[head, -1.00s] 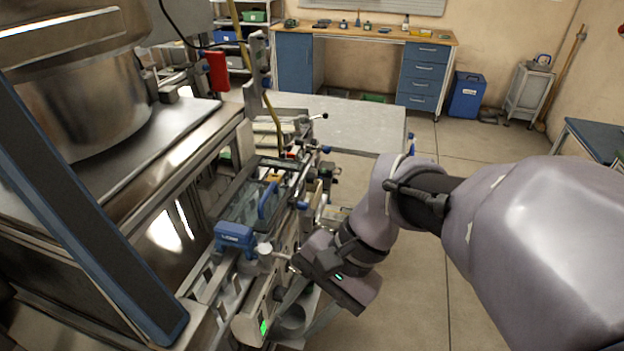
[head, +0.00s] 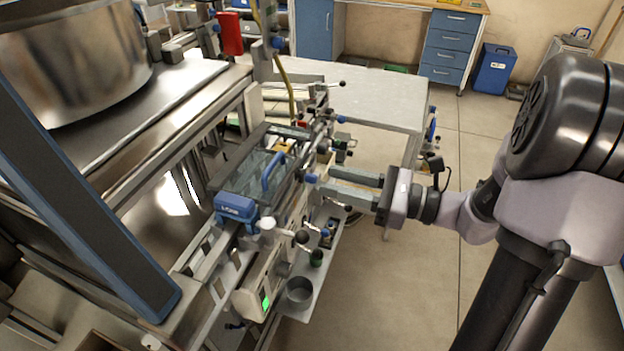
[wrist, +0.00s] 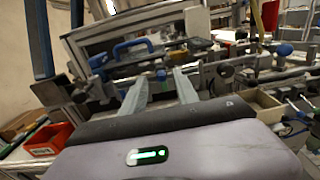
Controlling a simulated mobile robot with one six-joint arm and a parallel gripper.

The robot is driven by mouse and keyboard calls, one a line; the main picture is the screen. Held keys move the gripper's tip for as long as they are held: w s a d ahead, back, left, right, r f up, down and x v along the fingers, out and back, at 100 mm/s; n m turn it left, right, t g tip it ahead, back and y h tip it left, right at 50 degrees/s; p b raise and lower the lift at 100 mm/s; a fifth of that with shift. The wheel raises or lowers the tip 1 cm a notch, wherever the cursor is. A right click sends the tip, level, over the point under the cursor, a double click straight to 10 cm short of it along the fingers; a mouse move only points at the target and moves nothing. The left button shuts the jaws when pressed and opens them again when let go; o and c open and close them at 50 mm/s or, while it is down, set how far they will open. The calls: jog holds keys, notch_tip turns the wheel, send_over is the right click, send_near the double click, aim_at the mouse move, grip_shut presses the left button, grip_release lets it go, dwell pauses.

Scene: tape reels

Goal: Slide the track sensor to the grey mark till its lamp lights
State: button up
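My gripper (head: 328,179) is at the right side of the machine, its two long grey fingers pointing left toward the rail side. In the wrist view the fingers (wrist: 161,78) are spread apart with nothing held between them. I cannot tell for sure which part is the track sensor. The grey mark and the sensor's lamp cannot be made out.
A glass-lidded unit with a blue handle (head: 272,168) and a blue block (head: 236,207) sit beside the rail. A white box with a green light (head: 266,302) is lower down.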

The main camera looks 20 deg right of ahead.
aim_at(317, 177)
jog(key=x, duration=0.5)
jog(key=shift+w+a+b, duration=0.15)
jog(key=shift+a+b, duration=0.05)
jog(key=shift+b, duration=0.1)
grip_shut()
dwell(1.0)
